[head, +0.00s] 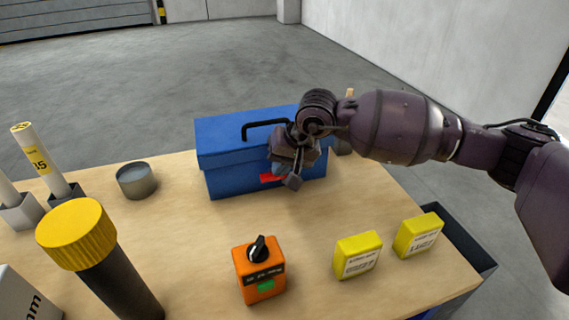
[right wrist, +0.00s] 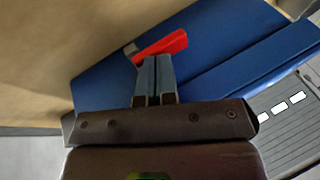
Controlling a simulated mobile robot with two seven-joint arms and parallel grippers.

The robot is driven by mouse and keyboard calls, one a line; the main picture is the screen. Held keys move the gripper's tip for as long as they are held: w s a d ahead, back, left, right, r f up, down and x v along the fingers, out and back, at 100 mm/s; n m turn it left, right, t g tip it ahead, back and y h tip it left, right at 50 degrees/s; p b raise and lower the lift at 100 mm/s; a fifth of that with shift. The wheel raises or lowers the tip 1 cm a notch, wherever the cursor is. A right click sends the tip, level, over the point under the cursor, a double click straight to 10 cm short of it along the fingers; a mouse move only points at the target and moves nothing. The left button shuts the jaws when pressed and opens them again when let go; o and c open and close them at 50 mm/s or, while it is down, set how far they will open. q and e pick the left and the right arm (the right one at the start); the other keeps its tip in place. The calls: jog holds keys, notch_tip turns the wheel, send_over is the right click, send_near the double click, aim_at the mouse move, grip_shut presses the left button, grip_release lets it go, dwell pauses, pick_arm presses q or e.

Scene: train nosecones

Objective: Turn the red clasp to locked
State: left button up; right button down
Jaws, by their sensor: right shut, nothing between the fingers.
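The red clasp (head: 271,178) is on the front face of a blue toolbox (head: 228,160) that stands on the wooden table. In the right wrist view the clasp (right wrist: 162,46) lies tilted across the blue face, with a small grey piece at its left end. My right gripper (head: 292,182) is in front of the toolbox and partly hides the clasp in the head view. In the right wrist view its fingers (right wrist: 154,62) are together and empty, with their tips at or very near the clasp's lower edge. I cannot tell whether they touch. My left gripper is not in view.
An orange box with a black knob (head: 260,275) and two yellow boxes (head: 358,255) (head: 418,235) stand at the front. A grey round tin (head: 136,181) and a yellow-capped dark cylinder (head: 108,265) are at the left. Bare wood lies before the toolbox.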

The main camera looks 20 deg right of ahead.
notch_tip(320, 180, up, 5)
jog(key=shift+f+p, duration=0.1)
jog(key=shift+p, duration=0.75)
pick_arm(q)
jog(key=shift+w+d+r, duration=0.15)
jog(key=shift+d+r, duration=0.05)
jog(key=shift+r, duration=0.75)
pick_arm(e)
jog(key=s+d+r, duration=0.3)
jog(key=d+r, duration=0.2)
jog(key=r, duration=0.2)
jog(key=shift+d, duration=0.2)
jog(key=shift+s+f, duration=0.1)
jog(key=shift+s, duration=0.1)
